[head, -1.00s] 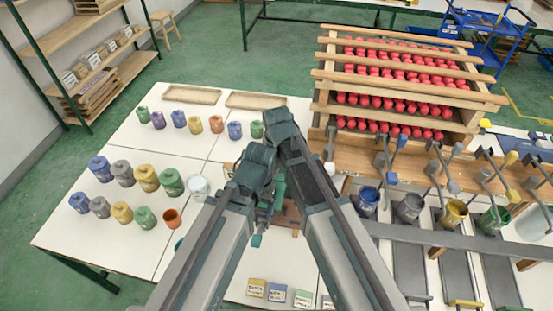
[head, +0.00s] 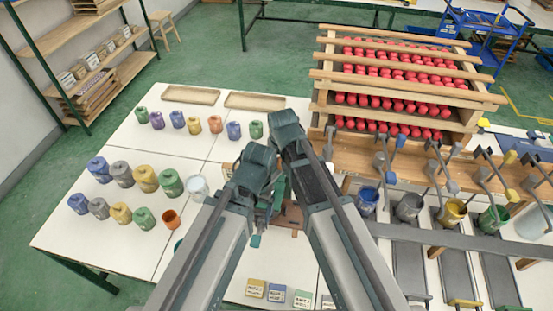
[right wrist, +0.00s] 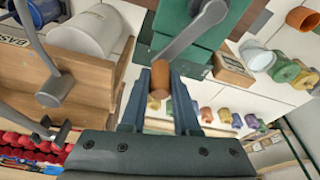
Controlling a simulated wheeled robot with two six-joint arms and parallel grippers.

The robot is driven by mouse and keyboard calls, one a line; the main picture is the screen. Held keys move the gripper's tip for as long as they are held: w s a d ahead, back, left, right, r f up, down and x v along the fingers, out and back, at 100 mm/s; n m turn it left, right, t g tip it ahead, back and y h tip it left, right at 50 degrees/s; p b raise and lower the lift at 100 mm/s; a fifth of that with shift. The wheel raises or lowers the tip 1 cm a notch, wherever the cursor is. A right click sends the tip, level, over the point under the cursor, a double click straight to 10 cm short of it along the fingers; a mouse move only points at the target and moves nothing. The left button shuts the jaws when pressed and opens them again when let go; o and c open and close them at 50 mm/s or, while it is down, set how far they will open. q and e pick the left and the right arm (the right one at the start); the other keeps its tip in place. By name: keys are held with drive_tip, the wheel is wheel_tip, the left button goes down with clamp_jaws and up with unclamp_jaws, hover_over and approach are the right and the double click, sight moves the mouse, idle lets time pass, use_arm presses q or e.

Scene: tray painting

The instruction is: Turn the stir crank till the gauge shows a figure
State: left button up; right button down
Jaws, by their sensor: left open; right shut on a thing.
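The stir crank shows in the right wrist view as a grey crank arm (right wrist: 190,32) ending in an orange-brown knob (right wrist: 160,72). The crank sits against a green housing (right wrist: 232,18). My right gripper (right wrist: 159,80) is shut on this knob, one finger on each side. In the head view my arms cover the crank and most of my right gripper. My left gripper (head: 263,213) is lower there, open, and partly hidden by its own arm. A brown piece of the fixture (head: 291,217) shows beside it. I cannot see the gauge's face or any figure.
Several coloured paint pots (head: 146,179) stand on the white table (head: 100,238) at left. Label blocks (head: 277,293) lie at the front. A wooden rack of red pieces (head: 325,92) and a row of levers over paint cups (head: 410,206) stand at right.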

drive_tip(key=s+d, duration=0.2)
drive_tip(key=s, duration=0.1)
drive_tip(key=s+d, duration=0.1)
drive_tip(key=s, duration=0.1)
drive_tip(key=shift+d, duration=0.1)
idle(0.9)
drive_tip(key=shift+s, duration=2.4)
drive_tip(key=shift+s+a, duration=0.85)
drive_tip(key=shift+s, duration=0.25)
